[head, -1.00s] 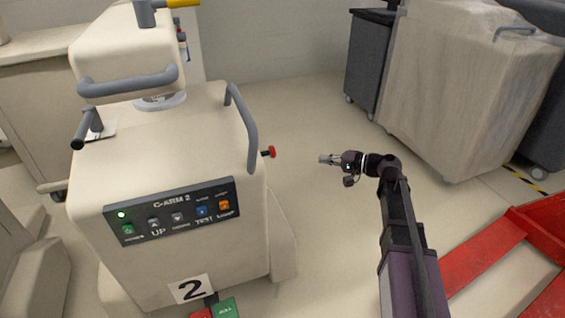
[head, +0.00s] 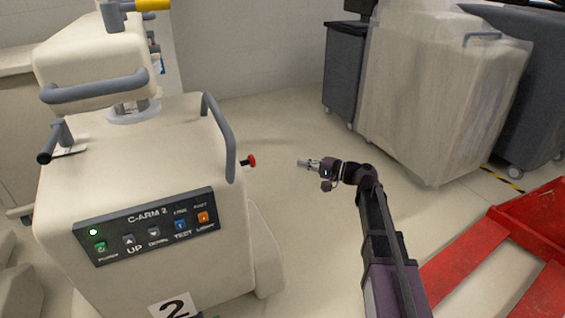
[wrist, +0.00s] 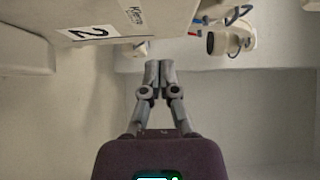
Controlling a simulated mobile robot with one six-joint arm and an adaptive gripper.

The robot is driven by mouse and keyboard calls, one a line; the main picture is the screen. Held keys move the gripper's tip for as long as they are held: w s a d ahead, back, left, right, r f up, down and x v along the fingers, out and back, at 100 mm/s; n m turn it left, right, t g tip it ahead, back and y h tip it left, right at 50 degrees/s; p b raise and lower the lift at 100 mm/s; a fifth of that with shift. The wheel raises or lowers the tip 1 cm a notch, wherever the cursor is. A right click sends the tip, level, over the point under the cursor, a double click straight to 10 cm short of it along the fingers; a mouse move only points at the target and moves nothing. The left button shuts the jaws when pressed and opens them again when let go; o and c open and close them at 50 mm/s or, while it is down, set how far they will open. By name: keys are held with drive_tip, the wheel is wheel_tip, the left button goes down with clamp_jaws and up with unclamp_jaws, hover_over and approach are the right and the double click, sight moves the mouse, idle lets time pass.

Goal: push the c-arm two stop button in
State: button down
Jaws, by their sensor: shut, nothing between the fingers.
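The c-arm two unit is a cream cart (head: 110,200) at the left of the head view. Its front panel (head: 150,228) reads "C-ARM 2", and a green light on it is lit. A red stop button (head: 251,160) on a short dark stem sticks out from the cart's right side, below the grey side handle (head: 220,138). My gripper (head: 302,162) is to the right of the red button, pointing left toward it, with a gap between them. In the wrist view my gripper (wrist: 159,66) has its fingers together and empty. I cannot make out the red button in the wrist view.
Covered carts (head: 440,95) stand at the back right, beside a dark grey bin (head: 345,70). A red frame (head: 490,250) lies on the floor at the lower right. Floor between my gripper and the cart is clear. The wrist view shows a "2" label (wrist: 88,33).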

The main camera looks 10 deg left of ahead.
sight(246, 162)
drive_tip(key=a, duration=1.3)
drive_tip(key=shift+s, duration=0.2)
